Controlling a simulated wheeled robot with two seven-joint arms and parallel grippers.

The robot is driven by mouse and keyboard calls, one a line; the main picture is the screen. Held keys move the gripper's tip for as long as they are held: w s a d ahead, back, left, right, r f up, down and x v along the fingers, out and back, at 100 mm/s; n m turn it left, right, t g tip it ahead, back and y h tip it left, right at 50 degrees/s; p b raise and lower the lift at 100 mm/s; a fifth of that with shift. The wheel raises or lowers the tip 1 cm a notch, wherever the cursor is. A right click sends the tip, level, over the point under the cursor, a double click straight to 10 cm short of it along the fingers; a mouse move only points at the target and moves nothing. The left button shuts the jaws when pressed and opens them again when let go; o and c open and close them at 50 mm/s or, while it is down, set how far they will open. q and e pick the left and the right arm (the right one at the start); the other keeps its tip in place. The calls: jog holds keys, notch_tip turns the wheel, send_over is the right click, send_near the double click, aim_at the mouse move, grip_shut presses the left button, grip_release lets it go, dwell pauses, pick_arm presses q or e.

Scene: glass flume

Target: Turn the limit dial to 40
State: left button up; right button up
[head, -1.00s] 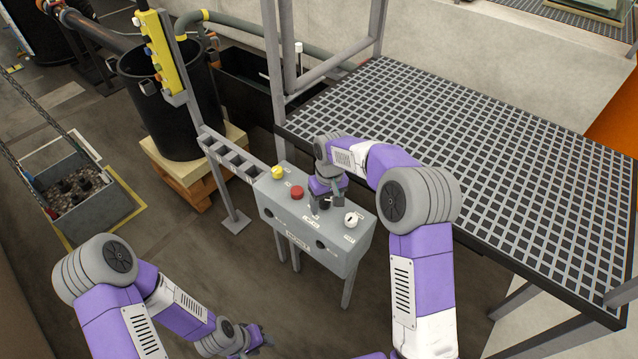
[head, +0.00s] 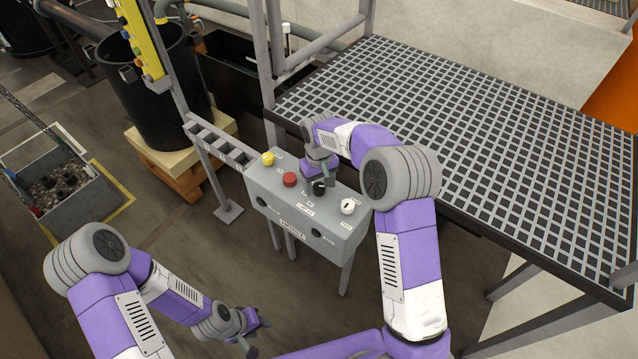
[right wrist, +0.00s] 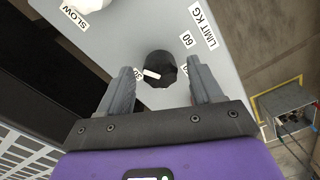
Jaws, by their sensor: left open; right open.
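The limit dial (head: 319,187) is a black knob on the grey control box (head: 306,229). In the right wrist view the dial (right wrist: 160,68) has a white pointer bar aimed at a small label on its left, partly hidden by a finger. A "60" label and "LIMIT KG" stand on its other side. My right gripper (head: 317,177) is open just behind and above the dial. In the wrist view its fingers (right wrist: 160,84) lie either side of the dial with gaps. My left gripper (head: 258,333) is open and empty, low in front of the box.
A yellow button (head: 268,158), a red button (head: 289,180) and a white dial (head: 347,206) share the box top. A large grated platform (head: 470,150) lies right behind the box. A black bin (head: 160,90) on a pallet stands back left.

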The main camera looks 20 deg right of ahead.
jog(key=c, duration=1)
jog(key=shift+c, duration=0.2)
jog(key=shift+m, duration=0.4)
jog(key=m+p, duration=0.2)
jog(key=m, duration=0.2)
jog(key=shift+r+m, duration=0.1)
jog(key=shift+m, duration=0.3)
jog(key=m+p, duration=0.2)
jog(key=m, duration=0.4)
jog(key=o, duration=1)
